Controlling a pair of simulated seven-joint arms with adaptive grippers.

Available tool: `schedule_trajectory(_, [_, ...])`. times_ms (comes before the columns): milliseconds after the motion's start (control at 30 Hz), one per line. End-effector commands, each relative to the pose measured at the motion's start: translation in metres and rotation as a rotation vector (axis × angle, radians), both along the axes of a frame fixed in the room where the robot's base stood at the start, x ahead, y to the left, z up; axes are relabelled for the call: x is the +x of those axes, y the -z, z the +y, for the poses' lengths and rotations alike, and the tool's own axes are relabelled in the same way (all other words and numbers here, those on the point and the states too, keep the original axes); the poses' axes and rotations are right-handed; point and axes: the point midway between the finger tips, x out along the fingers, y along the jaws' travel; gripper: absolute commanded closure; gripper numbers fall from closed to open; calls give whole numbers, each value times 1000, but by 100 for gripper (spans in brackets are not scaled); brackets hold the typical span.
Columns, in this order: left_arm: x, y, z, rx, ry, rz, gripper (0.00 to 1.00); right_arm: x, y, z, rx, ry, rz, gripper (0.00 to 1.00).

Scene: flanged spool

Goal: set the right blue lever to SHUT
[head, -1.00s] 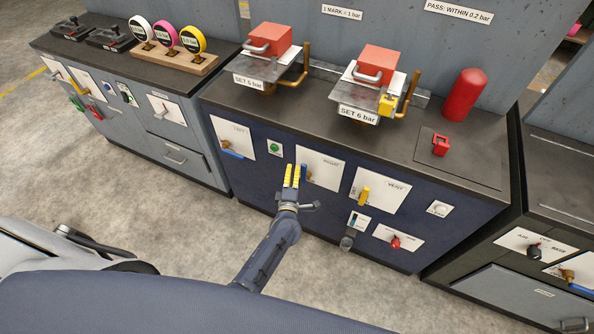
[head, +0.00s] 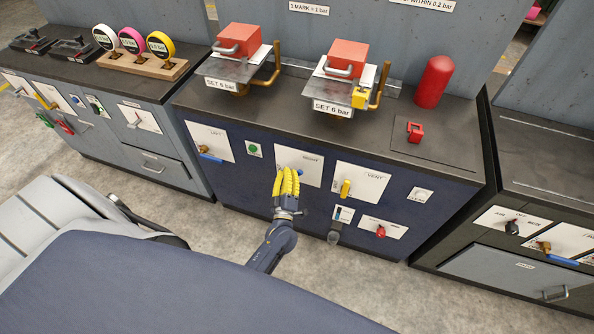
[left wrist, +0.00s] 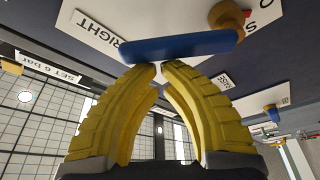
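The right blue lever (left wrist: 180,46) runs almost level across the top of the left wrist view, its brass pivot (left wrist: 228,18) at its right end. Behind it is the white plate marked RIGHT (left wrist: 92,22). In the head view only a bit of the lever (head: 283,169) shows above my left gripper (head: 286,183). The gripper's yellow fingers (left wrist: 158,70) are closed, tips almost together right at the lever's edge. Nothing shows between them; I cannot tell whether they touch the lever. Part of the plate lettering is hidden, so I cannot read the lever's setting. My right gripper is out of view.
The left blue lever (head: 210,157) is on its own plate, left of a green button (head: 252,149). Right of my gripper are the yellow VENT lever (head: 346,188), a grey knob (head: 334,237) and a red knob (head: 381,231). Open floor lies before the cabinet.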

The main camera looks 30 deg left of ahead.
Motion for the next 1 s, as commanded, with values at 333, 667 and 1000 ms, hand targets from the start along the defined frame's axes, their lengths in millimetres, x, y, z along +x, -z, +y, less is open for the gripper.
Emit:
schedule_trajectory(333, [1,11,-20,327,-10,47,100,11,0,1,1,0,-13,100])
schedule_trajectory(667, [4,28,-38,621,-8,89,100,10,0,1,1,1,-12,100])
schedule_trajectory(1000, [5,42,-49,833,-9,118,100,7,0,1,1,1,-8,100])
